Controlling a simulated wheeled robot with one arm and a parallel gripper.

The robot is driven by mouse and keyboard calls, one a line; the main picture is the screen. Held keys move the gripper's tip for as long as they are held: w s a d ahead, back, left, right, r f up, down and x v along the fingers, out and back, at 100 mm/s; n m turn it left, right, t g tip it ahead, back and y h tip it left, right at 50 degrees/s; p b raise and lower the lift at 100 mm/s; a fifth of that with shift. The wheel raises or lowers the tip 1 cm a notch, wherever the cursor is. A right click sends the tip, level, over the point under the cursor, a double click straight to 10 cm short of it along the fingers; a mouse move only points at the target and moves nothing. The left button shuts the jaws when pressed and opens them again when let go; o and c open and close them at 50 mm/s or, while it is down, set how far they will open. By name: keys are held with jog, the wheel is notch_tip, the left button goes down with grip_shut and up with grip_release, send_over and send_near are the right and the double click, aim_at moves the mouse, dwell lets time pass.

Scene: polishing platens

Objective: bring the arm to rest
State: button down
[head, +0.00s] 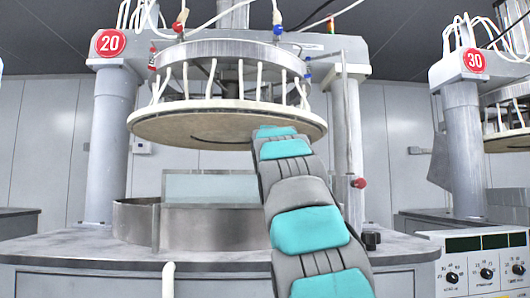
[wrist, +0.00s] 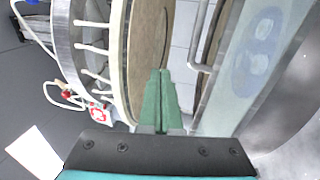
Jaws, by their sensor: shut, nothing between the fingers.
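My gripper (wrist: 160,75) shows in the wrist view with its green fingers together and nothing between them. It points into the space between the round upper platen (wrist: 143,50) and the steel-walled basin below it. In the head view my grey and teal arm reaches forward and up from the bottom right, and its far end passes out of sight below the rim of the same upper platen (head: 200,122). The gripper itself is hidden in the head view.
The steel basin wall (head: 210,228) stands on the machine's grey counter (head: 60,248). A column marked 20 (head: 110,150) rises at left, and a post with a red knob (head: 358,183) is close right of my arm. A control panel (head: 485,262) is at lower right.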

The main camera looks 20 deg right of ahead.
jog(key=s+a+r, duration=0.1)
jog(key=s, duration=0.4)
jog(key=shift+s+a+r+b, duration=0.2)
jog(key=shift+s+r+b, duration=0.05)
jog(key=shift+s+b, duration=0.1)
jog(key=s+a+f+m+g+y, duration=0.1)
jog(key=s+f+m+g, duration=0.25)
jog(key=f, duration=1.05)
jog(key=s+a+f+m+g+y, duration=0.1)
jog(key=s+f+m+g, duration=0.2)
jog(key=f, duration=1)
jog(key=s+a+f+m+g+y, duration=0.1)
jog(key=s+f+m+g, duration=0.3)
jog(key=f, duration=1)
jog(key=s+a+f+m+g, duration=0.1)
jog(key=s+a+f+g, duration=0.1)
jog(key=s+f, duration=0.7)
jog(key=s+a+f+m+g+y, duration=0.1)
jog(key=s+f+g, duration=0.4)
jog(key=s+f, duration=0.5)
jog(key=s+a+f+m+g+y, duration=0.1)
jog(key=s+a+f+m+g, duration=0.2)
jog(key=s+f, duration=0.6)
jog(key=s+a+g, duration=0.1)
jog(key=s, duration=0.4)
jog(key=shift+s+f, duration=0.15)
jog(key=shift+s, duration=0.1)
